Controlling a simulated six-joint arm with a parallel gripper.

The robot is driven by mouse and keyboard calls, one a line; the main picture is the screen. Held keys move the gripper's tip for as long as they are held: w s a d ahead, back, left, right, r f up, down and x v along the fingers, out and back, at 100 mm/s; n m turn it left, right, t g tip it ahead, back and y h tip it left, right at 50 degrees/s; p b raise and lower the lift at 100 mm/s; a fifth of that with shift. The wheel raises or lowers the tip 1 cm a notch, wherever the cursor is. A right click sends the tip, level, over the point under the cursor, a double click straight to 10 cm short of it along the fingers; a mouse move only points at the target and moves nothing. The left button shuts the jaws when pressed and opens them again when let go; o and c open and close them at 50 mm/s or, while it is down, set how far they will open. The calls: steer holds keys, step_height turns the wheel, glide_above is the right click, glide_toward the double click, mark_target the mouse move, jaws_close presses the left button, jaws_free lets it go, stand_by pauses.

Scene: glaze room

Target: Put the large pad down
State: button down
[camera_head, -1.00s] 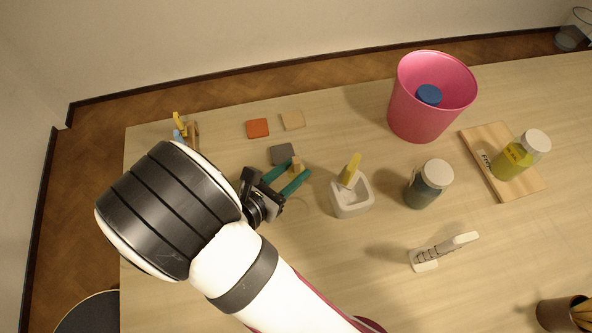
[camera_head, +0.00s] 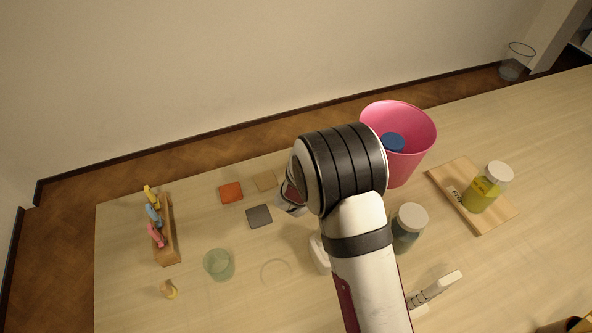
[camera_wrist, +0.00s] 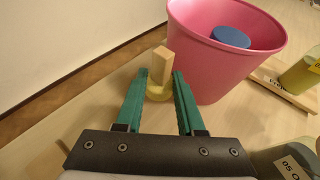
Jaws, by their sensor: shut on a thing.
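A pad with a square wooden handle and a rounded yellowish base (camera_wrist: 158,90), which I take for the large pad, is between the green fingertips of my gripper (camera_wrist: 160,78) in the wrist view. My gripper is shut on it, and it shows just left of the pink bucket (camera_wrist: 215,60). I cannot tell whether its base touches the table. In the head view my arm hides the pad and the fingers. A small tan knob-like piece (camera_head: 168,289) lies at the table's front left.
An orange tile (camera_head: 231,192), a beige tile (camera_head: 265,181) and a grey tile (camera_head: 259,216) lie left of my arm. A rack (camera_head: 166,250), a green glass (camera_head: 219,265) and a clear ring (camera_head: 276,272) stand farther left. A dark jar (camera_head: 405,238) and board (camera_head: 493,221) are right.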

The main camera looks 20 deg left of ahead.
steer(key=a+f, duration=0.2)
steer(key=a, duration=0.1)
steer(key=a+f, duration=0.2)
steer(key=a, duration=0.2)
steer(key=a+f, duration=0.3)
steer(key=a, duration=0.1)
steer(key=shift+s+a+f, duration=0.1)
steer(key=shift+s, duration=0.15)
steer(key=shift+f, duration=1.9)
steer(key=c, duration=0.5)
jaws_free()
steer(key=shift+f, duration=0.1)
